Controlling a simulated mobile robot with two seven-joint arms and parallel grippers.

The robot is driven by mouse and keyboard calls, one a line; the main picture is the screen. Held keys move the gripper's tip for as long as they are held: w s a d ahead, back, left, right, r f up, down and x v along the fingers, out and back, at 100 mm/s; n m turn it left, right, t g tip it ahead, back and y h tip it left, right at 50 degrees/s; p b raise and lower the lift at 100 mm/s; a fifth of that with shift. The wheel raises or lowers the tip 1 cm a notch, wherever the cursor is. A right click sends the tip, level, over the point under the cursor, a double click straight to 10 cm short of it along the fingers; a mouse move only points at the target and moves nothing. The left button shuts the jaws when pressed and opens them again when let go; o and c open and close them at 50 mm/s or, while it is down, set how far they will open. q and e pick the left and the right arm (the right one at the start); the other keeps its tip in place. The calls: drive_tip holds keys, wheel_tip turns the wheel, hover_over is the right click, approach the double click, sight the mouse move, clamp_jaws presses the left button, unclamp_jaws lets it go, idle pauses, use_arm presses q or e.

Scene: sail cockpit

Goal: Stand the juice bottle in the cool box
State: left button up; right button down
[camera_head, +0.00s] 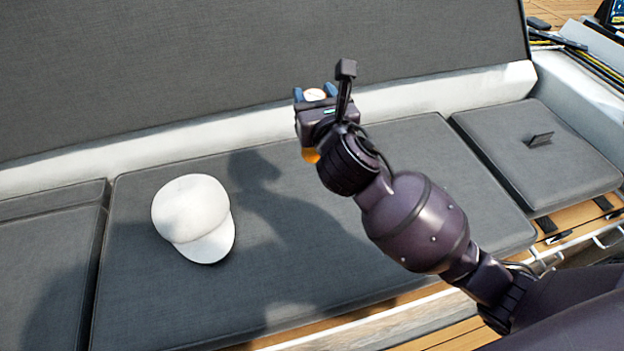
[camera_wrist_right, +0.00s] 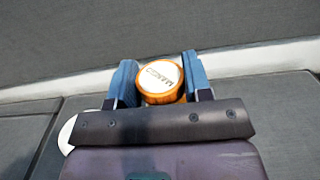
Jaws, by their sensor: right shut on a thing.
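My right gripper (camera_head: 315,94) is raised above the grey bench cushions in the head view. It is shut on the juice bottle, whose round white cap (camera_head: 314,95) shows between the blue fingers. An orange part of the bottle shows below the gripper. In the right wrist view the bottle (camera_wrist_right: 160,82) has a white cap with lettering and an orange rim, with a blue finger on each side. Most of the bottle's body is hidden by the gripper. The cool box is not recognisable in either view. My left gripper is not in view.
A white cap (camera_head: 192,217) lies on the middle seat cushion (camera_head: 130,290). A grey backrest (camera_head: 200,70) rises behind. A cushion with a small dark flap (camera_head: 541,139) lies at the right. The middle cushion is otherwise clear.

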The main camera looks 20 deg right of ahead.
wheel_tip(320, 180, down, 9)
drive_tip(key=b, duration=0.3)
drive_tip(key=shift+f, duration=0.1)
wheel_tip(320, 180, down, 4)
drive_tip(key=shift+b, duration=1.2)
drive_tip(key=shift+f, duration=0.15)
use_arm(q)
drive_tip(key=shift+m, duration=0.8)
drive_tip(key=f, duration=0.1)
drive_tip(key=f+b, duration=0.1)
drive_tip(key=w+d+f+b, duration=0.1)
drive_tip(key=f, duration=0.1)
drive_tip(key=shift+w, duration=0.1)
use_arm(e)
wheel_tip(320, 180, down, 4)
drive_tip(key=shift+f, duration=0.1)
